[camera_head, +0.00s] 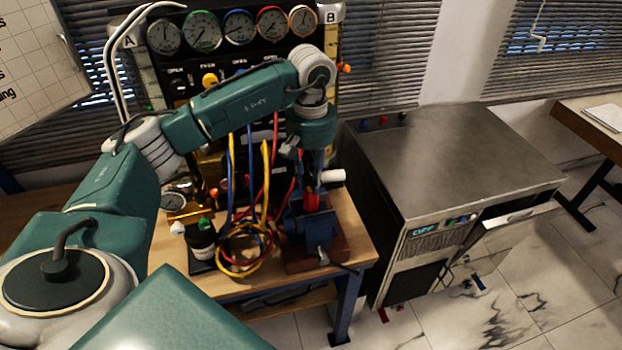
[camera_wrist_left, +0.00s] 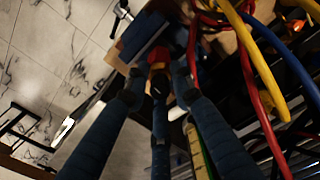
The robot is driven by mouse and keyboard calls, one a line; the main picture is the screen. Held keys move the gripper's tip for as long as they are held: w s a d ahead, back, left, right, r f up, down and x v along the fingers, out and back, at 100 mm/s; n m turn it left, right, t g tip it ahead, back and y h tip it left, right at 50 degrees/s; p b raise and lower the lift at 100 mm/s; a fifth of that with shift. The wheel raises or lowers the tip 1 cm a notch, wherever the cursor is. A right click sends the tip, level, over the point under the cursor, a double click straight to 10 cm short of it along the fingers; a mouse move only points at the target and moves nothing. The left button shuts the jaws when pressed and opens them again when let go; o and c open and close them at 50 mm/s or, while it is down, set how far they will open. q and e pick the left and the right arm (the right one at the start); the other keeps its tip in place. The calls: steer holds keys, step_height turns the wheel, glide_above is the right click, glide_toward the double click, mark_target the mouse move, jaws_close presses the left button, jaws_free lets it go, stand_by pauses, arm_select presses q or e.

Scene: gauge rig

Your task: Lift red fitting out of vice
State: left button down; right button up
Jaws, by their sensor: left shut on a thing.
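The blue vice (camera_head: 319,232) stands on the wooden workbench, with its handle at the front. The red fitting (camera_head: 312,203) is upright at the top of the vice; I cannot tell whether its lower end is still between the jaws. My left gripper (camera_head: 313,186) reaches down from above and is shut on the red fitting. In the left wrist view, the dark blue fingers (camera_wrist_left: 160,80) close around the fitting (camera_wrist_left: 160,56), with the vice (camera_wrist_left: 143,38) just beyond. The fingers partly hide the fitting. My right gripper is not in view.
Yellow, red and blue hoses (camera_head: 245,245) hang and coil left of the vice, close to it. A black bottle (camera_head: 202,243) stands further left. The gauge panel (camera_head: 235,70) rises behind. A grey metal cabinet (camera_head: 455,155) stands to the right.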

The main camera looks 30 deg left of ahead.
arm_select(q)
steer(key=shift+r+p, duration=0.8)
steer(key=shift+r, duration=0.8)
